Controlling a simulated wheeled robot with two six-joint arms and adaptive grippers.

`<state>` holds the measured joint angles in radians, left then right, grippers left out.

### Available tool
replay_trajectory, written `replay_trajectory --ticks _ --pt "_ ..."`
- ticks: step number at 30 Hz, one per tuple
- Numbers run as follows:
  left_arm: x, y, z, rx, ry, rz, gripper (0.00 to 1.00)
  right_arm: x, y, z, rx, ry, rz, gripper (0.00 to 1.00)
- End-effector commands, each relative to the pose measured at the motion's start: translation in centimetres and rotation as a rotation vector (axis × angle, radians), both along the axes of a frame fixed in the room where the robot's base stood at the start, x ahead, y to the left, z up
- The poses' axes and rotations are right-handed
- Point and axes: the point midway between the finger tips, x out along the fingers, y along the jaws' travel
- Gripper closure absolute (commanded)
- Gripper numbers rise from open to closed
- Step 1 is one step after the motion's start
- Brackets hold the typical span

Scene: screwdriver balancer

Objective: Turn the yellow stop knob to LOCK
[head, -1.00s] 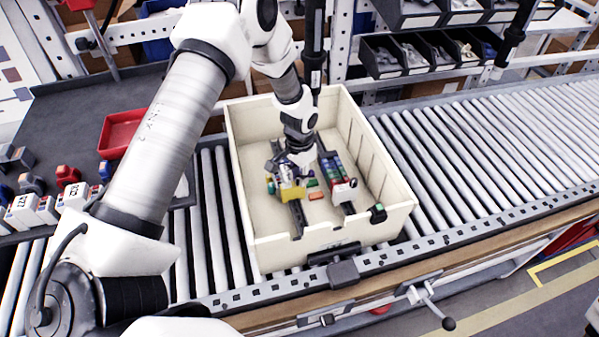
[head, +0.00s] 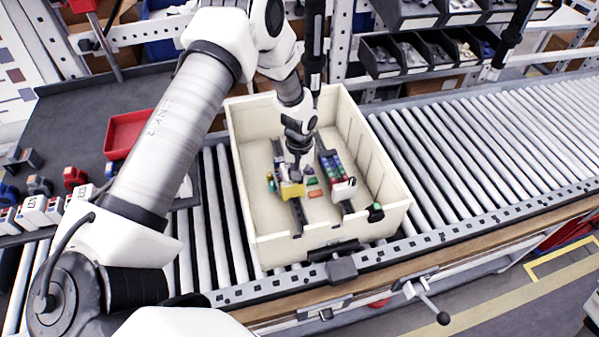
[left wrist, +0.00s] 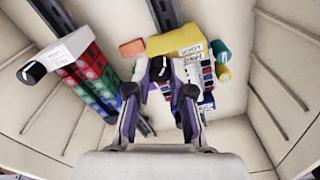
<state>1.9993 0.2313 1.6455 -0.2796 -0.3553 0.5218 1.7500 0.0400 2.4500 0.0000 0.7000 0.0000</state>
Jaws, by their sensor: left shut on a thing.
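A yellow block (left wrist: 185,38) with white labels, one reading LOCK (left wrist: 192,49), sits on a dark rail inside a cream bin; it also shows in the head view (head: 293,190). A black knob with a white pointer mark (left wrist: 160,69) shows at my left gripper's fingertips in the left wrist view. My left gripper (left wrist: 173,70) reaches down into the bin beside the yellow block and is shut on this knob. The fingers hide part of the knob, so its exact setting is hard to read. My right gripper is not in view.
The cream bin (head: 262,242) has high walls around the gripper and stands on a roller conveyor (head: 480,140). A second rail holds red and green blocks (left wrist: 92,82) and a white block with a black knob (left wrist: 35,72). A red tray (head: 127,132) lies at left.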

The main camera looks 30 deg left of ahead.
Motion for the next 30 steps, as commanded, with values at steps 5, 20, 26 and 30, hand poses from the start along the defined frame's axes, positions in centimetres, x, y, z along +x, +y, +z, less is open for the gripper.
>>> replay_trajectory --ticks 5,20,26,30 --pt "-0.3 0.0 -0.2 -0.001 0.008 0.018 1.00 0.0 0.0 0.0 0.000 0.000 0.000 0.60" --pt "-0.2 0.0 -0.2 0.000 0.004 0.017 0.53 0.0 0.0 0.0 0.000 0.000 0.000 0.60" --pt "-0.1 0.0 0.0 0.000 0.002 0.017 0.53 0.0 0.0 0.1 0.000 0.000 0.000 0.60" --pt "0.0 0.0 1.5 -0.001 0.000 0.017 0.53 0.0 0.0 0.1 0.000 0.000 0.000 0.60"
